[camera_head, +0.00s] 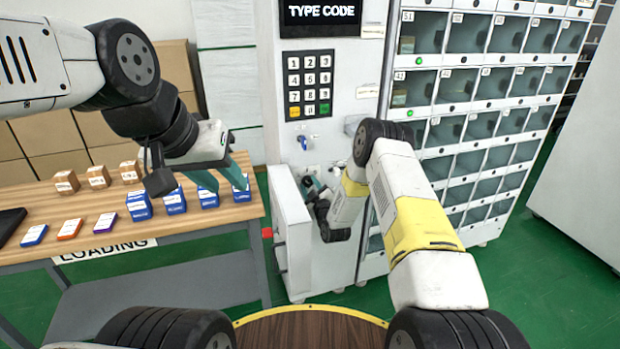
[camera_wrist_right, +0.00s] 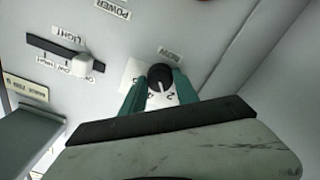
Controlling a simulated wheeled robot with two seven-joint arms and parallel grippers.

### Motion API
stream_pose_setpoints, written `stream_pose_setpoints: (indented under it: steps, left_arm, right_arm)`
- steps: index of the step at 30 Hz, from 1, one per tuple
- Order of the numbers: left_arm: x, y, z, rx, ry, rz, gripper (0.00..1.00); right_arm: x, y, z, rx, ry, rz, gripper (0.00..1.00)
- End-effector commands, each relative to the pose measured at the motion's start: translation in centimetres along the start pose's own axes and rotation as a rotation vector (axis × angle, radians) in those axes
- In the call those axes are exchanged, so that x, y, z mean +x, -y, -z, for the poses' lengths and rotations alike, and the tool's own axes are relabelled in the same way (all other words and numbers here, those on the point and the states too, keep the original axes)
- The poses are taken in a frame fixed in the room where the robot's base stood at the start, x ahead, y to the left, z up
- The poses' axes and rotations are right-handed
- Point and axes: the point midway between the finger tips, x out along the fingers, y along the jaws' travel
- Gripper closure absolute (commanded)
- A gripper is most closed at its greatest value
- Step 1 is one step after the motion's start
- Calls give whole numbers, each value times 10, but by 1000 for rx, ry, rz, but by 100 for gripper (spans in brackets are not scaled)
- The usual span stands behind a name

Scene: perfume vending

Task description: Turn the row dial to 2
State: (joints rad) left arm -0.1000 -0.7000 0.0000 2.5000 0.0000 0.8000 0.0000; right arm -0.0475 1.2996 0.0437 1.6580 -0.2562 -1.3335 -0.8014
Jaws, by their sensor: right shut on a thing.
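The row dial (camera_wrist_right: 160,76) is a small black round knob on a white label plate, under a ROW label that reads upside down in the right wrist view. A light line shows on the knob, and a digit 2 (camera_wrist_right: 170,97) is on the plate just below it in the picture. I cannot tell exactly which number the line points at. My right gripper (camera_wrist_right: 160,88) is shut on the dial, one teal finger on each side. It also shows at the machine's front in the head view (camera_head: 309,183). My left gripper (camera_head: 224,180) is open and empty above the table's right end.
A LIGHT slider (camera_wrist_right: 82,63) lies left of the dial. The keypad (camera_head: 309,84) and display (camera_head: 320,14) are higher on the machine. A shelf cabinet (camera_head: 470,64) stands right. The loading table (camera_head: 240,213) holds several boxes, with blue ones (camera_head: 175,201) below my left gripper.

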Motion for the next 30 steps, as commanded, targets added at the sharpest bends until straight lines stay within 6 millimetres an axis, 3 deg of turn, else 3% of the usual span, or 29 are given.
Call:
stream_pose_setpoints:
  steps: [12, 29, 30]
  left_arm:
    - [0, 0, 0, 0, 0, 0, 64]
    - [0, 0, 0, 0, 0, 0, 64]
    - [0, 0, 0, 0, 0, 0, 64]
  right_arm:
    - [0, 0, -1, -203, 2, 0, 100]
    - [-1, 0, -2, -235, 3, 0, 100]
    - [-1, 0, -2, -235, 3, 0, 62]
